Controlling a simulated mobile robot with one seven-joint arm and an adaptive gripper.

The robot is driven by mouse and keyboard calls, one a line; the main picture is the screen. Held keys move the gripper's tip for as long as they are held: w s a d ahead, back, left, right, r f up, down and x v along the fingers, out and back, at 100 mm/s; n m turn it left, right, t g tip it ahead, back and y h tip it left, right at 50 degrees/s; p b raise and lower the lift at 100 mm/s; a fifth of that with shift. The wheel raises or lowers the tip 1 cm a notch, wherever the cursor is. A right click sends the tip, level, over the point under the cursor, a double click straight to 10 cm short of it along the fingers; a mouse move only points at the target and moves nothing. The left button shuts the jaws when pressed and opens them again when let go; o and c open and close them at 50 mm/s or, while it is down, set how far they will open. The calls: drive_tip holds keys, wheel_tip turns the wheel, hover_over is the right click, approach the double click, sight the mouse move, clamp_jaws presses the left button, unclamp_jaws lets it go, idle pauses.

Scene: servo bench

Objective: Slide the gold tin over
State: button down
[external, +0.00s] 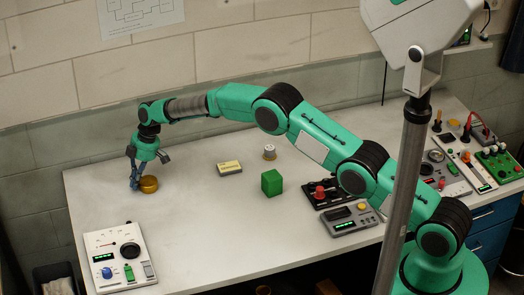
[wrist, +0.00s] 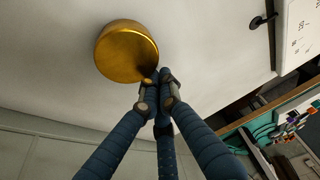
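The gold tin (external: 149,185) is a short round tin standing on the white bench at its left part. It also shows large in the wrist view (wrist: 124,52), above and left of the fingertips. My gripper (external: 134,184) is down at bench level, close against the tin's left side in the external view. In the wrist view my gripper (wrist: 158,82) has its blue fingers drawn together, with nothing held between them. The tips overlap the tin's lower right edge in that view; I cannot tell whether they touch it.
A control box (external: 117,256) with a blue knob sits at the front left corner. A cream box (external: 229,168), a grey-white canister (external: 269,152) and a green cube (external: 272,182) stand to the tin's right. Bare bench (external: 205,215) lies around the tin. More control boxes fill the right end.

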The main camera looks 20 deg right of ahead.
drive_tip(key=d+b, duration=0.4)
drive_tip(key=d, duration=1.3)
drive_tip(key=shift+a, duration=0.1)
drive_tip(key=shift+a, duration=0.8)
drive_tip(key=shift+a+r, duration=0.25)
drive_tip(key=shift+a, duration=0.3)
drive_tip(key=shift+a+r, duration=0.2)
drive_tip(key=shift+a, duration=0.3)
drive_tip(key=v, duration=0.9)
drive_tip(key=shift+p, duration=0.35)
drive_tip(key=shift+d, duration=0.15)
